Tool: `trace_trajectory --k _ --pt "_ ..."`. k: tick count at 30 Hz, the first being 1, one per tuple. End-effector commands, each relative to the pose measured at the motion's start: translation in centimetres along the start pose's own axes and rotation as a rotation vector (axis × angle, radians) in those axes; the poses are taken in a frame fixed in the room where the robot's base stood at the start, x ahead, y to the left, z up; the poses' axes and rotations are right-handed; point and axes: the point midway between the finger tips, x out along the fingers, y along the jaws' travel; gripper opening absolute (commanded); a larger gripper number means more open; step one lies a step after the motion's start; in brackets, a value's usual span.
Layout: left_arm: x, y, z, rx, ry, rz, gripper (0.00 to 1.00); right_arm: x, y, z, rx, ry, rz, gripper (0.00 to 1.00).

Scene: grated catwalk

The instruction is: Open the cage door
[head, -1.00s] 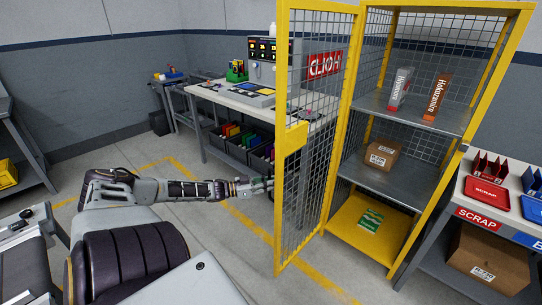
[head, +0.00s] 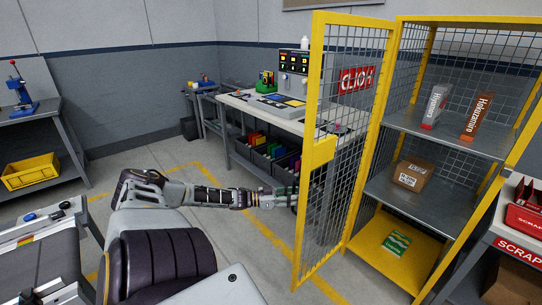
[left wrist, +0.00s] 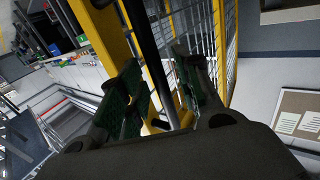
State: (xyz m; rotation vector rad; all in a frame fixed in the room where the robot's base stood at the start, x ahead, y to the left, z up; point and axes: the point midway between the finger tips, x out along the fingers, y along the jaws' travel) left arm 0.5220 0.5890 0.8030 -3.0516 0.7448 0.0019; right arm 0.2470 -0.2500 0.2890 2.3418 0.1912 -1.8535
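The cage door (head: 338,150) is a yellow frame with wire mesh, standing swung out from the yellow cage (head: 420,22) on its right side. The cage front is uncovered and its shelves show. A yellow plate (head: 318,151) sits on the door's free edge. My left gripper (head: 290,199) is at that free edge, below the plate. In the left wrist view my left gripper's fingers (left wrist: 165,98) are apart, with yellow frame and mesh showing between and beyond them. I cannot tell whether they touch the door. My right gripper is not in view.
The cage holds boxes on its shelves, including a brown carton (head: 412,174). A workbench (head: 262,112) with bins below stands behind the door. A scrap bench (head: 510,225) stands at the right. Clear floor (head: 150,158) lies left of the door.

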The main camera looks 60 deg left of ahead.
Motion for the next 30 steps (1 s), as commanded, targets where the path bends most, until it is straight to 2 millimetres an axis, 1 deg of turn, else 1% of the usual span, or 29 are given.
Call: trace_trajectory --k 30 --pt "-4.0 0.0 0.0 -0.001 0.000 0.000 0.34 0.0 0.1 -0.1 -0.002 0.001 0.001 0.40"
